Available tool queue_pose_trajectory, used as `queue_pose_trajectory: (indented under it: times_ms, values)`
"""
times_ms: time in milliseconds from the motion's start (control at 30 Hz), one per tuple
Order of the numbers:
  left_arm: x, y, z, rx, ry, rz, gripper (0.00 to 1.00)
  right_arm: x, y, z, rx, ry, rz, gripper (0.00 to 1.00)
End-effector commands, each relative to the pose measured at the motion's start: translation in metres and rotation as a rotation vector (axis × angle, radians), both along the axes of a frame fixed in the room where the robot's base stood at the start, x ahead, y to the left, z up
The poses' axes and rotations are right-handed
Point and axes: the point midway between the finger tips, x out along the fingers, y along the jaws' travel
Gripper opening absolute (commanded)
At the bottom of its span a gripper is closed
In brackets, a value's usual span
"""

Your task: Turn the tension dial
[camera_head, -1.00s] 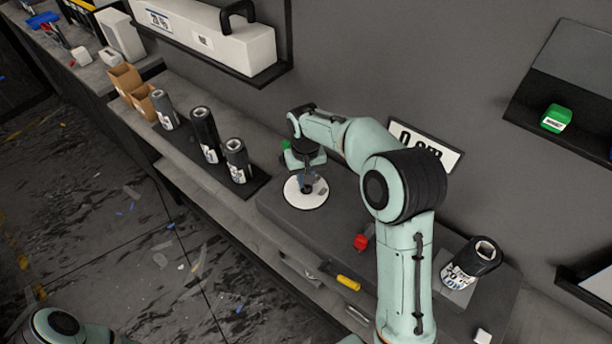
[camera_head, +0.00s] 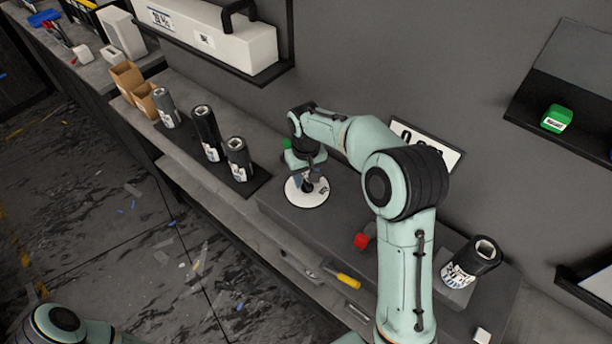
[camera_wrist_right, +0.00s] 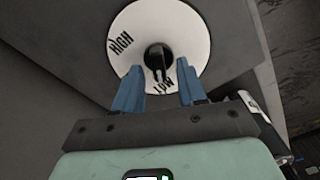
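The tension dial (camera_head: 296,200) is a white round plate on the grey bench top. The wrist view shows its face (camera_wrist_right: 190,30) with the words HIGH at left and LOW at the bottom. A black knob (camera_wrist_right: 157,58) stands at its centre with its narrow end towards LOW. My right gripper (camera_head: 308,184) is over the dial. In the wrist view, its two blue fingers (camera_wrist_right: 160,70) are open, one on each side of the knob's lower part, with gaps showing. Contact cannot be told. My left gripper is out of view; only part of that arm shows at lower left.
Several dark film rolls (camera_head: 206,132) stand on a mat left of the dial. A red object (camera_head: 361,241) and a yellow-handled tool (camera_head: 348,282) lie nearer the front. Another black roll (camera_head: 480,258) stands at right. A wall sign (camera_head: 440,150) is behind my right arm.

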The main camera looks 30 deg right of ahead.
Motion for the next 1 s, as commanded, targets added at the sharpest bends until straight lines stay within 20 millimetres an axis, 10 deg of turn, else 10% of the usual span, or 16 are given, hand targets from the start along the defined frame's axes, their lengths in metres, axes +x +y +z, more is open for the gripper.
queue_pose_trajectory:
  times_ms: [267, 1000]
  values:
    - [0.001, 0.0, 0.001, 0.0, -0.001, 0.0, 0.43, 0.001, 0.0, 0.01, 0.001, -0.002, -0.001, 0.4]
    - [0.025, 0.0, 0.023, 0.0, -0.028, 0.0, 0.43, 0.0, 0.0, 0.133, 0.0, -0.002, 0.0, 0.4]
